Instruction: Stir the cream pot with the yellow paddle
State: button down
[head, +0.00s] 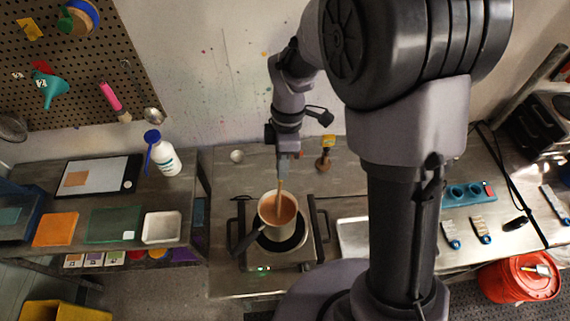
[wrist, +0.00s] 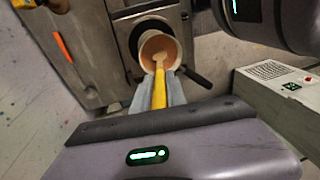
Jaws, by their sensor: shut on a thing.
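The cream pot (head: 264,222) stands on a burner and holds orange-brown liquid. Its dark handle points to the lower left. My gripper (head: 283,178) is above the pot, pointing down, shut on the yellow paddle (head: 280,196). The paddle's lower end reaches inside the pot and is hidden by the liquid. In the wrist view the yellow paddle (wrist: 159,90) runs from between my fingers towards the pot (wrist: 147,64). Its far end shows pale at the mouth of the pot.
The burner (head: 252,268) shows a green light. A white bottle (head: 165,162) stands on the left bench among trays. A red bucket (head: 518,278) is at far right.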

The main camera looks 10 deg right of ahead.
jog(key=shift+w+d, duration=0.1)
jog(key=r+p, duration=0.2)
jog(key=r, duration=0.1)
jog(key=w+r+p, duration=0.1)
jog(key=r+p, duration=0.1)
jog(key=p, duration=0.1)
jog(key=d+r+p, duration=0.1)
jog(key=r+p, duration=0.1)
jog(key=r, duration=0.1)
jog(key=shift+w+r+p, duration=0.15)
jog(key=shift+r+p, duration=0.2)
jog(key=shift+p, duration=0.05)
jog(key=shift+f, duration=0.1)
notch_tip(320, 180, up, 11)
jog(key=p, duration=0.8)
jog(key=shift+p, duration=0.3)
jog(key=shift+a+f, duration=0.1)
